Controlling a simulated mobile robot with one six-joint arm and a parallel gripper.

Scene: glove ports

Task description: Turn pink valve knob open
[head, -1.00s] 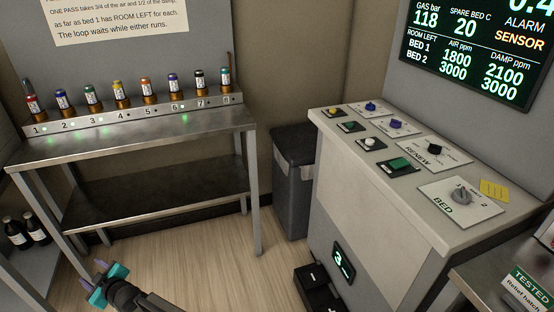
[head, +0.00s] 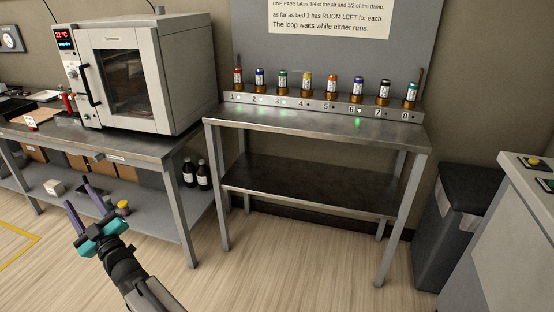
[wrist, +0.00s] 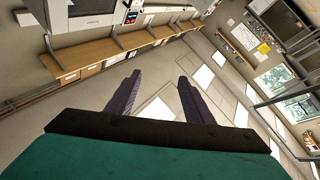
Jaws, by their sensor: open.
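I see no pink valve knob in the head or wrist view. My gripper (head: 80,208) is in the lower left of the head view, in front of the left bench's lower shelf. Its two purple fingers are apart, and nothing is between them. In the wrist view, my gripper (wrist: 158,98) points into the room with its fingers spread and empty.
A steel table (head: 310,125) with a numbered rack of several small bottles (head: 307,83) stands mid-view. An oven (head: 140,75) sits on the left bench (head: 120,148). A grey bin (head: 455,225) and a control console (head: 515,240) are right. Wooden floor between is clear.

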